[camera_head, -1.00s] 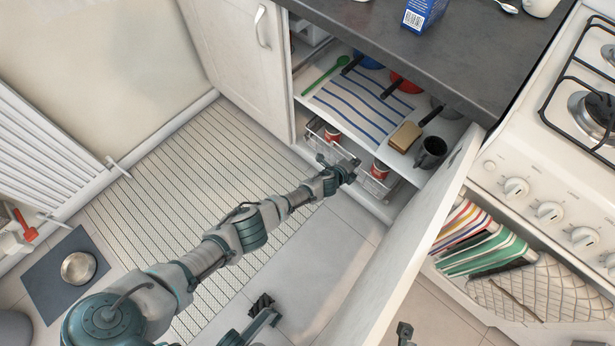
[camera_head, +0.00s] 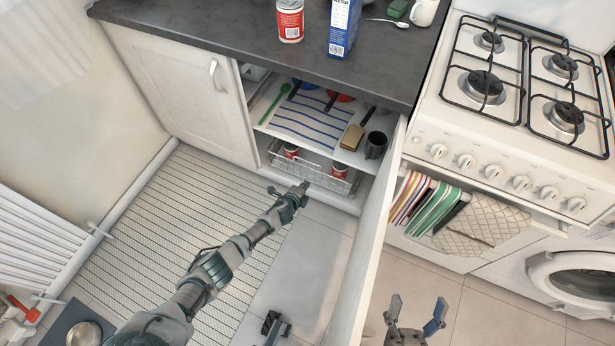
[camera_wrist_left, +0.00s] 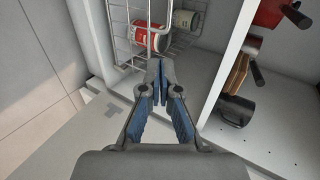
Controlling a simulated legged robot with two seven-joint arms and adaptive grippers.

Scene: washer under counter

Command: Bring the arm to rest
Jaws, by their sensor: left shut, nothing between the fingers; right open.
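My left arm reaches in from the left in the head view. Its gripper (camera_head: 298,190) is shut and empty, in front of the open lower cabinet. In the left wrist view the fingertips (camera_wrist_left: 159,76) are together, with the wire basket (camera_wrist_left: 120,40) beyond them. My right gripper (camera_head: 418,312) stands open and empty at the bottom of the head view, right of the open cabinet door (camera_head: 362,255).
The open door stands between my two grippers. A stove (camera_head: 510,180) and washer (camera_head: 580,280) are at right. A ribbed mat (camera_head: 170,235) covers the floor at left.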

